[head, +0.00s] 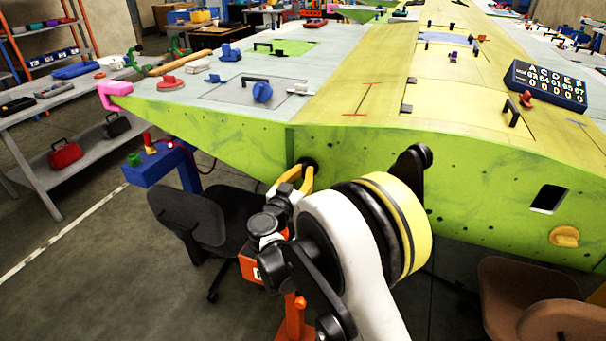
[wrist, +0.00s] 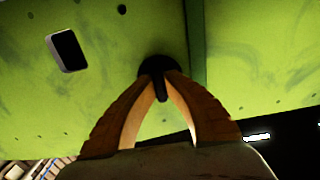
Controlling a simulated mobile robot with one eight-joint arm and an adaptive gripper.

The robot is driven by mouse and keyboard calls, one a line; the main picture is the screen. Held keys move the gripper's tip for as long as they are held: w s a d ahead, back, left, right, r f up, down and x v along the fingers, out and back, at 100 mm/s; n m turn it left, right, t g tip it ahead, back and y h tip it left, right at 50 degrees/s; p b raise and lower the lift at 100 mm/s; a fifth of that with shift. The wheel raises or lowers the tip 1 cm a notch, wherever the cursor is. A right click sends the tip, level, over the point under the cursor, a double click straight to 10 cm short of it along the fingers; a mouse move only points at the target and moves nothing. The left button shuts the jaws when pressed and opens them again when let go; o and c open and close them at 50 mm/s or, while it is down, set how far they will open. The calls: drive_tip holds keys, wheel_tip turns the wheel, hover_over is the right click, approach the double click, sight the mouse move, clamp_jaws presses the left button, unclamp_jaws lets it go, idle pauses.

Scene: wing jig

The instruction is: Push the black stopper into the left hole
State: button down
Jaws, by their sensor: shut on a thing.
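The black stopper (head: 309,163) is at the green front face of the wing (head: 230,138), just right of the vertical seam in the head view. In the wrist view the stopper (wrist: 153,66) shows as a round black disc with a short grip. My gripper (head: 305,181) has yellow fingers closed around that grip; the fingertips (wrist: 161,84) meet it in the wrist view. The disc lies against or very close to the green face. It covers whatever is behind it, so I cannot tell how deep it sits in the left hole.
A rectangular opening (head: 548,198) and a yellow round plug (head: 564,237) are on the face to the right. A black chair (head: 205,220) stands below the wing, and a blue stand (head: 160,166) is to the left. Tools lie on top of the wing.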

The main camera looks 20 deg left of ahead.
drive_tip(key=shift+w, duration=0.55)
drive_tip(key=c, duration=1.4)
unclamp_jaws()
drive_tip(key=shift+w+d, duration=0.1)
drive_tip(key=s, duration=0.8)
drive_tip(key=s+a, duration=0.1)
drive_tip(key=s, duration=0.3)
